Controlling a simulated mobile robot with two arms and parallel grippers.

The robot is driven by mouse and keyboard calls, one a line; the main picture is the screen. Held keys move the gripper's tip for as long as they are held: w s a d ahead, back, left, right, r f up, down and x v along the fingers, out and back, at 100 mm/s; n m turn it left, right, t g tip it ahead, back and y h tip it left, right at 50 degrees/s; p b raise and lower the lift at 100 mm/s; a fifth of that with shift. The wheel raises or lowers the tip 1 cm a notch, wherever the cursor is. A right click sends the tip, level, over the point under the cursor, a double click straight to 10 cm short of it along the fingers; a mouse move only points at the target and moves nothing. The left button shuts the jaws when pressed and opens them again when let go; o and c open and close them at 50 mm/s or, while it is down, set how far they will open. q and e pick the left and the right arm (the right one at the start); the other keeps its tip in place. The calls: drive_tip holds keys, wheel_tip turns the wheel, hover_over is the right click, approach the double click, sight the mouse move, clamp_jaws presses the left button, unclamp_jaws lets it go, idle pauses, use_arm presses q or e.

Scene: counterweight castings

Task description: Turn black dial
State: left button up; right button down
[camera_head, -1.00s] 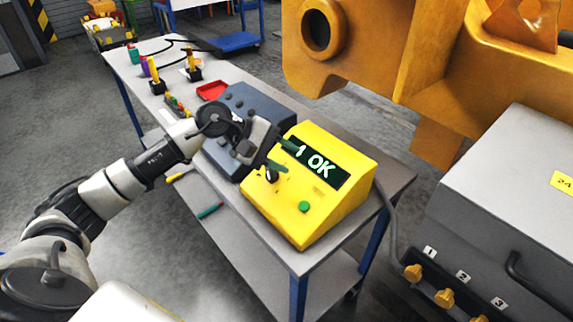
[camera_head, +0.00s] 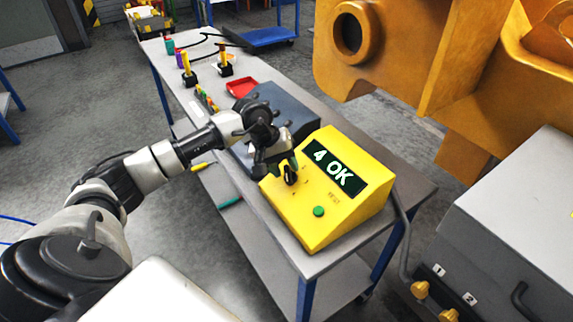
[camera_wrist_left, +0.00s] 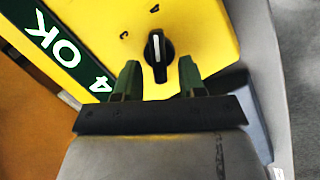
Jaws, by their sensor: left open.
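The black dial (camera_wrist_left: 158,56) with a white pointer line sits on the sloped face of the yellow box (camera_head: 322,225). In the head view the dial (camera_head: 290,174) shows just beside my left gripper (camera_head: 280,163). In the left wrist view my left gripper (camera_wrist_left: 158,78) is open. Its two green-tipped fingers stand on either side of the dial's near end, with gaps visible. I cannot tell whether they reach down to its height. The display (camera_head: 333,172) on the box reads "4 OK". My right gripper is not in view.
A green button (camera_head: 318,211) is on the yellow box, right of the dial. A dark grey box (camera_head: 283,103) stands behind it on the grey table. A red tray (camera_head: 241,88) lies further back. A large orange casting (camera_head: 395,60) overhangs at the right.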

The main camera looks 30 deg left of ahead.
use_arm(q)
drive_tip(key=shift+w+d+f, duration=0.15)
drive_tip(key=shift+d+f, duration=0.1)
drive_tip(key=shift+f, duration=0.35)
